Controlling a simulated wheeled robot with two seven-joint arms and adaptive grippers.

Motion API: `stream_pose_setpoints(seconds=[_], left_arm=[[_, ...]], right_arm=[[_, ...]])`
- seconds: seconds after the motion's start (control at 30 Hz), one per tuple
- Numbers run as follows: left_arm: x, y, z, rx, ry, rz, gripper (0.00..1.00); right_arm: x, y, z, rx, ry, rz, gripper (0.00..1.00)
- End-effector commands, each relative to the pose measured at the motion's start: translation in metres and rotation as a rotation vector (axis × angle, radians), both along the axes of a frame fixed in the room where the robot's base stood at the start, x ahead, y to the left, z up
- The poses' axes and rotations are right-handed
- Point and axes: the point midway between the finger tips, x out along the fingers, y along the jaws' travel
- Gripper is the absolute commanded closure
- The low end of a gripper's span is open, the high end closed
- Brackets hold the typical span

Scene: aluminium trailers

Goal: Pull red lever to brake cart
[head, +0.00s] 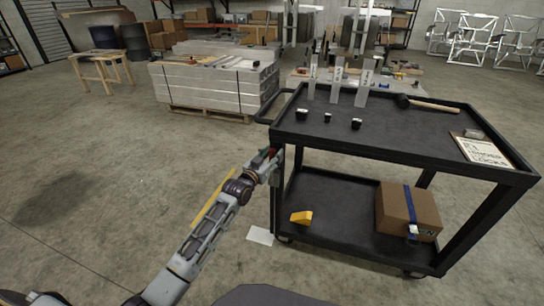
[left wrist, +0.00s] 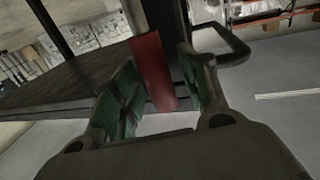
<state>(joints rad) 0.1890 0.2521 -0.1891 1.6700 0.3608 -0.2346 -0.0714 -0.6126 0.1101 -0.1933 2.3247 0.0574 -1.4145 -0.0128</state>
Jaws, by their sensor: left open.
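The red lever (left wrist: 153,72) shows in the left wrist view as a flat red bar, standing slightly tilted. In the head view only a small bit of red shows near the cart's left corner post. My left gripper (left wrist: 158,88) is open, with its green-padded fingers on either side of the lever; I cannot tell whether they touch it. In the head view my left gripper (head: 270,158) is at the left corner post of the black cart (head: 400,146). My right gripper is not in view.
The cart's top holds metal pieces (head: 338,82), small black parts, a hammer (head: 432,104) and a clipboard (head: 482,150). Its lower shelf holds a cardboard box (head: 408,210) and a yellow block (head: 301,217). A stacked pallet (head: 217,84) stands behind. The floor at left is clear.

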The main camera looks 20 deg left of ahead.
Motion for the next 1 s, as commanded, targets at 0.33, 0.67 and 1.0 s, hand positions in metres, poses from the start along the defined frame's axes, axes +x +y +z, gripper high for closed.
stream_pose_setpoints(seconds=[0.33, 0.67, 1.0], left_arm=[[-0.0002, -0.0001, 0.0000, 0.000, 0.000, 0.000, 0.84], [-0.0002, -0.0001, -0.0001, 0.000, 0.000, 0.000, 1.00], [-0.0004, -0.0036, 0.0008, 0.022, 0.000, 0.000, 1.00]], right_arm=[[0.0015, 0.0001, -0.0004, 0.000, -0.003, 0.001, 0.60], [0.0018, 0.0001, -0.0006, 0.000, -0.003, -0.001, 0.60], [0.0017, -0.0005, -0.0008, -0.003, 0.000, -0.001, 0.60]])
